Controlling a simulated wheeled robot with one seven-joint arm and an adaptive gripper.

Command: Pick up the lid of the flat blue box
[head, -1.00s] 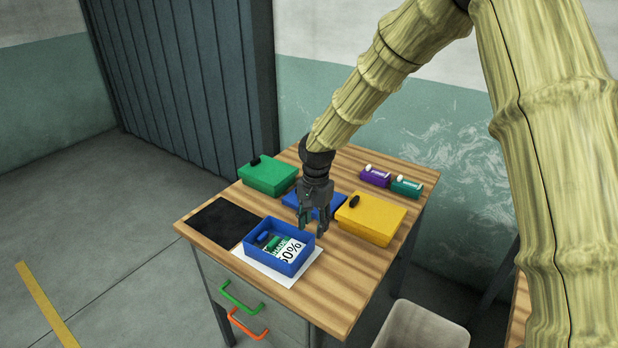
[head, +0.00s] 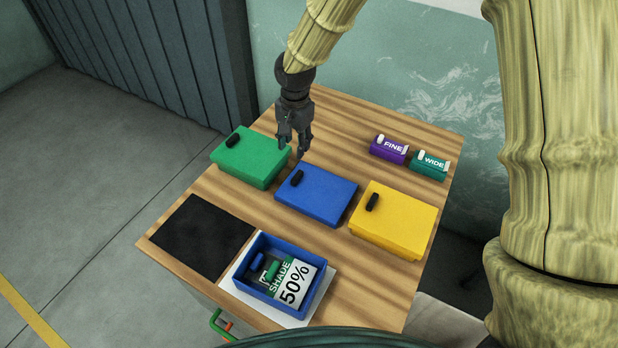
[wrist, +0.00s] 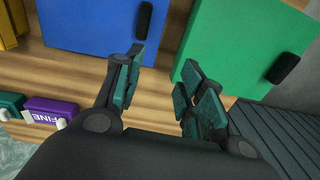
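A flat blue box top with a black handle (head: 316,194) lies in the middle of the table, between the green and yellow boxes. It also shows at the top of the wrist view (wrist: 92,22). I cannot tell whether it is a lid alone or a lid on a shallow box. My gripper (head: 293,150) is open and empty, above the table near the far left corner of the blue top. In the wrist view, its fingers (wrist: 163,75) are apart with bare wood between them. Nothing hides the handle in the head view.
A green box (head: 252,157) and a yellow box (head: 397,217) have black handles. An open blue box (head: 318,293) holding a "SHADE 50%" card stands on a white sheet, beside a black mat (head: 195,237). Purple (head: 388,150) and teal (head: 428,165) items sit at the back right.

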